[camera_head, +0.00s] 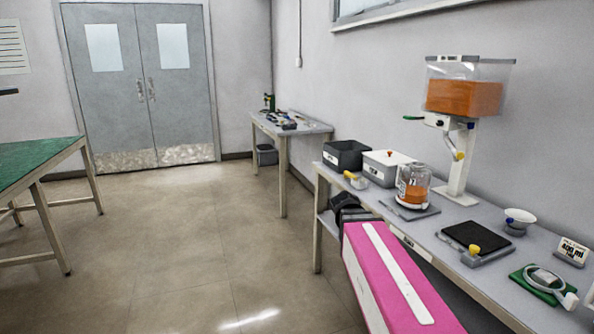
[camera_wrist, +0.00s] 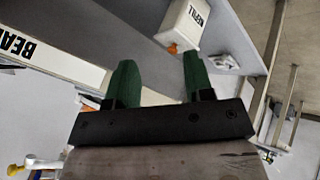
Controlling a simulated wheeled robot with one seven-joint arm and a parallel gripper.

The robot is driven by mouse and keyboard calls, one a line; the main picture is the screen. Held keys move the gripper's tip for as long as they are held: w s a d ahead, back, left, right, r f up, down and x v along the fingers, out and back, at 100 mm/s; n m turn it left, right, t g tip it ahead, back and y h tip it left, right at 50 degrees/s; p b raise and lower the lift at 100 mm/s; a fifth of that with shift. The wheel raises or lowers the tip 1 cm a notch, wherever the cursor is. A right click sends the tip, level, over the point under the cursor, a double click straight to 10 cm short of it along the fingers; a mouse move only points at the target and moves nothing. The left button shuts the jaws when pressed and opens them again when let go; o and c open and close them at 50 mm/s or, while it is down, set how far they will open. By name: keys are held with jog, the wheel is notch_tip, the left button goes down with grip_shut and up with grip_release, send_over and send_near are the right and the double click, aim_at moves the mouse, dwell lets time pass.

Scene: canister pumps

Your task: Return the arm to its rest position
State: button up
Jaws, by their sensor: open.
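My gripper (camera_wrist: 159,75) shows in the wrist view as two green fingers on a dark bar. The fingers stand well apart with nothing between them. It is not visible in the head view. In the wrist view, a white box (camera_wrist: 182,22) with lettering and an orange knob lies beyond the fingers, apart from them. In the head view, the glass jar with orange contents (camera_head: 413,190) stands on a grey plate on the bench. The clear canister (camera_head: 464,92), part filled with orange, sits on a white stand behind it.
The grey bench (camera_head: 420,232) runs along the right wall. It bears a black bin (camera_head: 346,156), a black pad (camera_head: 475,238), a white bowl (camera_head: 519,218) and a green pad with a ring (camera_head: 544,284). A green-topped table (camera_head: 35,160) stands left. The floor between is clear.

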jog(key=s+a+f+n+g+y, duration=0.1)
jog(key=s+a+f+y, duration=0.2)
jog(key=s+f, duration=0.2)
jog(key=s+a+f+n+g+y, duration=0.2)
jog(key=s+f, duration=0.3)
jog(key=f, duration=0.7)
jog(key=shift+s+a+y, duration=0.4)
jog(key=shift+a+y, duration=0.35)
jog(key=shift+y, duration=0.15)
